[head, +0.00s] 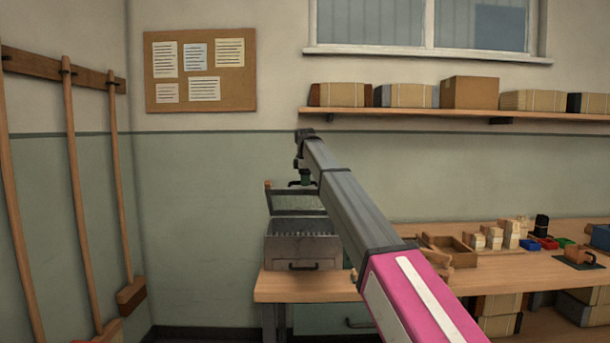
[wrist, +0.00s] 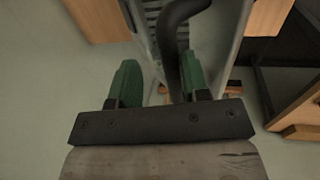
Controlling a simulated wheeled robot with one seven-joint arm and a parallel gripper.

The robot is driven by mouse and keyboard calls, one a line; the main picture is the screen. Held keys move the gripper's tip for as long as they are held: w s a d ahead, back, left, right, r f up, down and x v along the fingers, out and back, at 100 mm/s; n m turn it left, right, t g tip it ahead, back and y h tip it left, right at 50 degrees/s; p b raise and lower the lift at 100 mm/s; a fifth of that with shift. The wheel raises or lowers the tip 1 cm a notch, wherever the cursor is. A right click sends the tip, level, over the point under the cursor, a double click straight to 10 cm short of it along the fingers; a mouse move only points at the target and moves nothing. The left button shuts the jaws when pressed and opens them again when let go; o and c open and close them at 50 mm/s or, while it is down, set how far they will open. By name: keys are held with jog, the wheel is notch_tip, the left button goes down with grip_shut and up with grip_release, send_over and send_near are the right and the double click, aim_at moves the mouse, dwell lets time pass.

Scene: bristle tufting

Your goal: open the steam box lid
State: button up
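The steel steam box (head: 303,251) stands at the left end of the workbench, with a dark handle on its front. Its lid (head: 297,202) stands raised at the back, and the slatted inside shows below it. My gripper (head: 303,183) is at the lid's upper edge in the head view, small and partly hidden by my arm. In the wrist view my gripper (wrist: 162,80) has its green fingers apart. A dark curved bar (wrist: 180,48) runs between them, nearer the right finger, with a gap on the left. I cannot tell whether the right finger touches it.
The wooden workbench (head: 540,272) carries a wooden tray (head: 455,252), blocks, small coloured bins (head: 548,243) and a brown mug-like item on the right. A shelf (head: 440,112) with boxes is on the wall above. Brooms hang at the left. The floor left of the bench is free.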

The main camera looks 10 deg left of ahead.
aim_at(306, 199)
jog(key=s+d+f, duration=0.1)
jog(key=s+f, duration=0.6)
jog(key=f, duration=0.1)
jog(key=shift+s+d, duration=0.35)
jog(key=shift+d, duration=0.05)
